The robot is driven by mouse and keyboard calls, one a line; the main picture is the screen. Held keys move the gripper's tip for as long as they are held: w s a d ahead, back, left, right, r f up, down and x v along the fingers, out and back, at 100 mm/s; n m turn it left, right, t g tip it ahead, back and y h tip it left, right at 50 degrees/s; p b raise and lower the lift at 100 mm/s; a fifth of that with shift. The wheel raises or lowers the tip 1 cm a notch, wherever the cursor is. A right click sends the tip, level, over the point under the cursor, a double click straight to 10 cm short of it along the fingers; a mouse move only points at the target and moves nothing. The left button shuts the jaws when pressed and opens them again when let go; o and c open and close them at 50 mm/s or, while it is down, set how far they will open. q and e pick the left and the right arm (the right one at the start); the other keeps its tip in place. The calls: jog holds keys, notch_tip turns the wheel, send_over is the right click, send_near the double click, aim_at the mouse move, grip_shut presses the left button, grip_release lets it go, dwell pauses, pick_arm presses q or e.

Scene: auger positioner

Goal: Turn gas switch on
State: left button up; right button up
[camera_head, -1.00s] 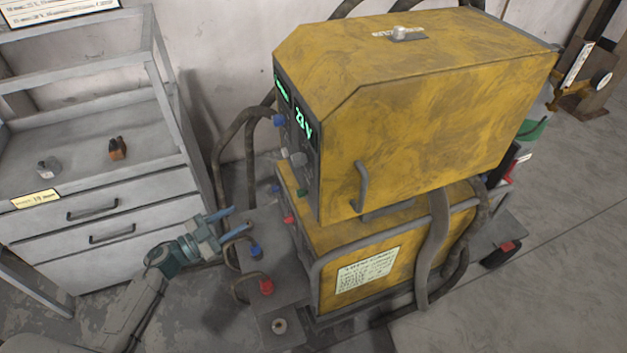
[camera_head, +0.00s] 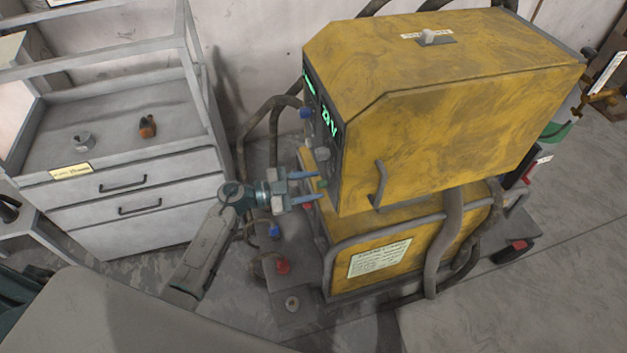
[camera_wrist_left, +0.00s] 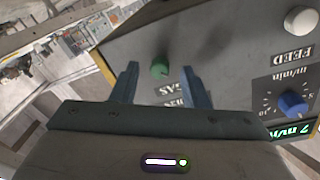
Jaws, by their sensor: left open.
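The yellow welding machine (camera_head: 450,90) stands right of centre in the head view, its dark control panel facing left. The gas switch is a small green knob (camera_wrist_left: 159,70) on that panel, beside a label reading GAS in the left wrist view. My left gripper (camera_head: 318,187) is open at the lower part of the panel. In the wrist view its two blue fingers (camera_wrist_left: 163,85) stand on either side of the green knob, with gaps to both. Whether the fingertips touch the panel I cannot tell. My right gripper is not in view.
A white FEED knob (camera_wrist_left: 301,19) and a blue dial (camera_wrist_left: 292,103) sit on the same panel. A grey drawer cabinet (camera_head: 130,190) is at the left. Hoses hang behind the arm.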

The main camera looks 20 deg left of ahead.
pick_arm(q)
jog(key=shift+w+d, duration=0.25)
jog(key=shift+d, duration=0.15)
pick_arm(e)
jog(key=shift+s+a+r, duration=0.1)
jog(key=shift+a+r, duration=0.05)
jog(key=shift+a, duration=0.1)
pick_arm(q)
jog(key=shift+c, duration=0.4)
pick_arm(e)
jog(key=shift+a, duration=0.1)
pick_arm(q)
grip_shut()
